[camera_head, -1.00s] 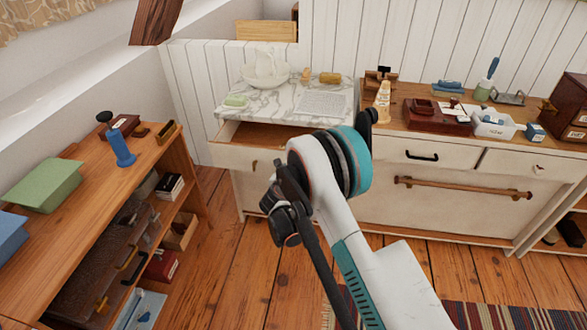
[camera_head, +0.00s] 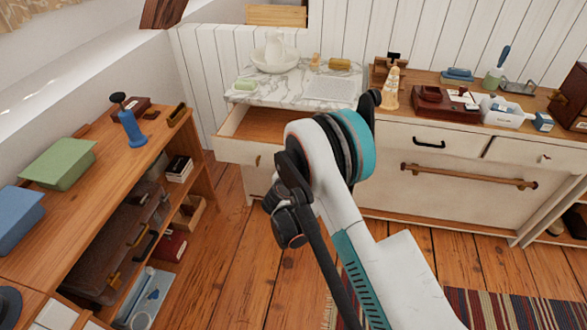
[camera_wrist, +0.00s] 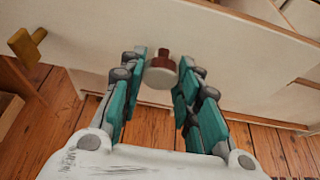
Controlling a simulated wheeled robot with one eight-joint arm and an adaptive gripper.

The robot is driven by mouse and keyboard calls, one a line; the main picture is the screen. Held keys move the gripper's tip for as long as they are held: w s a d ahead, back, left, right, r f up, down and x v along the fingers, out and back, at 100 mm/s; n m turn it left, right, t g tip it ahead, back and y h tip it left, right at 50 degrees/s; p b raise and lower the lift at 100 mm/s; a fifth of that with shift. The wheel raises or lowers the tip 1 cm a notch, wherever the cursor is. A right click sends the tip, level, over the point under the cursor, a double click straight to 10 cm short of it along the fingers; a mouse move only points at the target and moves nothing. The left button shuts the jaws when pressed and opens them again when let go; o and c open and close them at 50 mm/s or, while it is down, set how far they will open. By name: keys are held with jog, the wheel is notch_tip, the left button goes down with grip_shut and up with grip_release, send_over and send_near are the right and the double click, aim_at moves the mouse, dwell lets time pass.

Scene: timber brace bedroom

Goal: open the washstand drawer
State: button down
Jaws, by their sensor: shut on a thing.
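The washstand has a grey-veined white marble top (camera_head: 268,91) and stands at the back. Its drawer (camera_head: 237,150) is pulled out, and its bare wooden inside (camera_head: 262,126) shows. A small brass fitting (camera_head: 257,160) is on the white drawer front. My arm hides the drawer's right part and my gripper in the head view. In the wrist view my gripper (camera_wrist: 161,75) is shut on a pale round knob (camera_wrist: 160,76) with a dark red-brown stem, against a white front. A brass fitting (camera_wrist: 27,45) shows to the left of it.
A bowl (camera_head: 274,58), soap and small items are on the marble. A white cabinet (camera_head: 455,175) with a long rail adjoins on the right. A wooden shelf unit (camera_head: 95,175) stands at left. Plank floor (camera_head: 225,250) is clear between; a striped rug (camera_head: 500,308) lies front right.

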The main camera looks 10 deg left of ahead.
jog(key=c, duration=1.2)
grip_release()
jog(key=v, duration=0.7)
jog(key=shift+s, duration=0.2)
jog(key=shift+r, duration=0.2)
